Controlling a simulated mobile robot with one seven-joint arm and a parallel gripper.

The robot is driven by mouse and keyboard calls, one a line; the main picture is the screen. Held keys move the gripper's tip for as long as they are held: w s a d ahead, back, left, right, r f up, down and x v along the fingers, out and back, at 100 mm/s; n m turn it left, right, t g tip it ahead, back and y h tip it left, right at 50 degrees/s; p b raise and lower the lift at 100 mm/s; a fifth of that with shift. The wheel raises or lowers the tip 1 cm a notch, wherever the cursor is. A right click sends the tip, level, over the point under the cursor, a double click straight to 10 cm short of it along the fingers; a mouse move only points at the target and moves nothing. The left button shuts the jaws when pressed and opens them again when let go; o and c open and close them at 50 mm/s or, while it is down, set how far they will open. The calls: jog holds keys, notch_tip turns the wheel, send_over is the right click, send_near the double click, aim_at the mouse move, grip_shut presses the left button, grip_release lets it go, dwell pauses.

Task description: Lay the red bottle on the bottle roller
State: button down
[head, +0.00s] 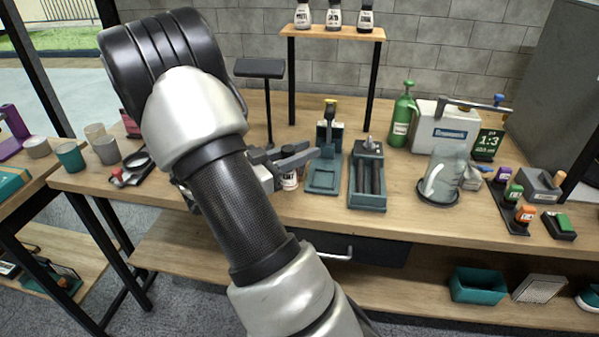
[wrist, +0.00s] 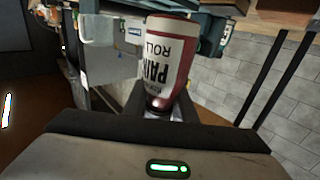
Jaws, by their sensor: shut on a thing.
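A teal stand (head: 324,177) is between my gripper and the roller. A clear container (head: 446,172) stands right of the roller, with a green bottle (head: 402,120) and white box (head: 437,128) behind. A raised shelf (head: 333,33) holds small bottles.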

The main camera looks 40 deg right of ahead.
jog(key=shift+f+b, duration=0.55)
jog(key=shift+f, duration=1.4)
jog(key=shift+f, duration=0.15)
jog(key=c, duration=1.5)
grip_release()
jog(key=shift+o, duration=0.2)
